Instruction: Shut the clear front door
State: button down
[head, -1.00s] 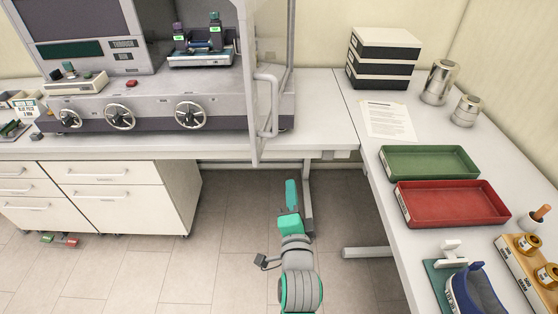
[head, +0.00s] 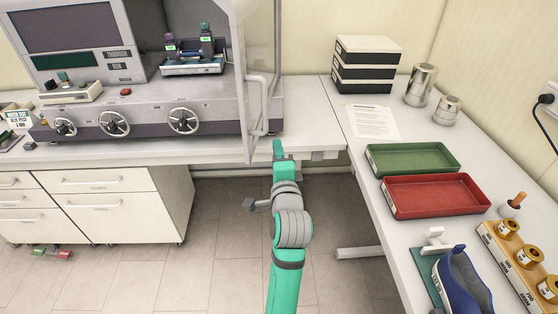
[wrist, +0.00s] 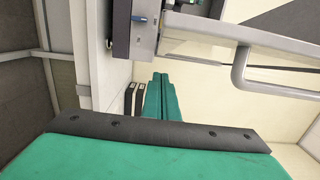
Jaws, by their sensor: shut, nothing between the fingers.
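The clear front door (head: 247,90) stands open, swung out from the right side of the grey testing machine (head: 140,124). Its panel is seen nearly edge-on in the head view, with a grey frame and a tubular handle (head: 264,105) on its right face. My green gripper (head: 278,149) is shut and empty, at the bench's front edge, just right of and below the handle in the picture. In the wrist view, the closed fingers (wrist: 160,97) point past the door frame (wrist: 205,30), and the handle (wrist: 239,68) is to their right. I see no contact with the door.
The bench (head: 310,125) right of the machine is clear.

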jog(key=shift+w+a, duration=0.45)
jog(key=shift+a, duration=0.25)
jog(key=shift+w+a, duration=0.45)
jog(key=shift+a, duration=0.3)
jog(key=shift+w+a, duration=0.45)
jog(key=shift+a, duration=0.25)
